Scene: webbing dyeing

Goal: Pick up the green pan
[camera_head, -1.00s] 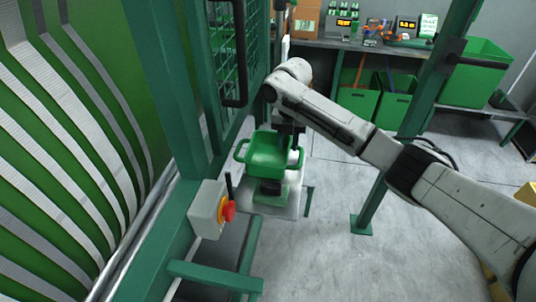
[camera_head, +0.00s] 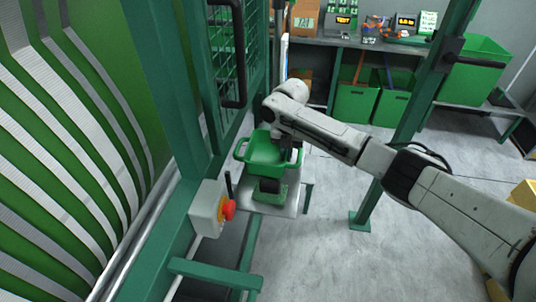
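The green pan (camera_head: 260,151) is an open tray with a loop handle on its left side. It sits upright on a green scale-like stand (camera_head: 268,191) with a dark middle part, above a light grey platform (camera_head: 291,196). My gripper (camera_head: 289,157) points down at the pan's right side, where it overlaps the right rim and handle. Its fingers are small and partly hidden, so I cannot tell whether they are open or closed, or whether they touch the pan.
A control box with a red emergency button (camera_head: 228,210) stands in front of the pan to the left. A green post (camera_head: 385,180) rises on the right. Green bins (camera_head: 356,104) and a workbench (camera_head: 372,43) are at the back.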

